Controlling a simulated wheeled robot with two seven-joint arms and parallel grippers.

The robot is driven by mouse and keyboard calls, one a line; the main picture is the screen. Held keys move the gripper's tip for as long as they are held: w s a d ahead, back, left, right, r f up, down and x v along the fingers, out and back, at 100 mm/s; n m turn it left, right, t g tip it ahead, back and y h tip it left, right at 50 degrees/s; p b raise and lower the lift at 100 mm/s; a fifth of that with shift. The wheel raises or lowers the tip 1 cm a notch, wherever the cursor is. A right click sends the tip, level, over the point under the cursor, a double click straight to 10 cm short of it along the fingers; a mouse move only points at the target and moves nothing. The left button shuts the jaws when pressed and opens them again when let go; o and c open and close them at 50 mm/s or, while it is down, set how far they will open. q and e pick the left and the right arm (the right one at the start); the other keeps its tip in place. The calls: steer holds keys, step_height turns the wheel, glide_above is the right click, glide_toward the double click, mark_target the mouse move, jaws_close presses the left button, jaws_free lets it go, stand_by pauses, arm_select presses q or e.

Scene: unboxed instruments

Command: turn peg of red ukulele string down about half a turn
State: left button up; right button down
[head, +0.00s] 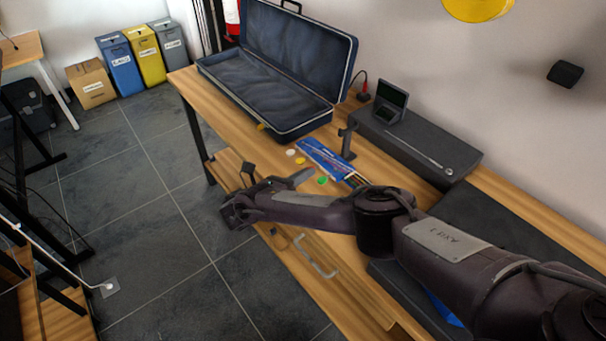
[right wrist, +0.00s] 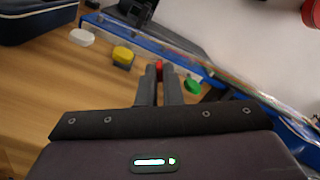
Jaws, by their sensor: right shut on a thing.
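The blue ukulele (head: 325,158) lies on the wooden bench. Its headstock edge and neck cross the right wrist view (right wrist: 165,38). Along its near side stick out a white peg (head: 291,152), a yellow peg (head: 300,161) and a green peg (head: 322,180). In the right wrist view, the red peg (right wrist: 159,67) sits between the yellow peg (right wrist: 123,54) and the green peg (right wrist: 193,87). My right gripper (right wrist: 159,76) is shut on the red peg, its fingers hiding part of it. In the head view, this gripper (head: 309,174) hides the red peg. My left gripper is out of view.
An open blue-lined case (head: 270,85) stands at the bench's far end. A dark upright stand (head: 347,143) is close beside the headstock. A long dark box (head: 420,140) carrying a small screen device (head: 391,100) lines the wall side. My right arm covers much of the bench.

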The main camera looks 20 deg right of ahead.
stand_by(0.4)
steer(key=c, duration=1.6)
jaws_free()
steer(key=shift+p+v, duration=1.05)
steer(key=shift+v, duration=2.8)
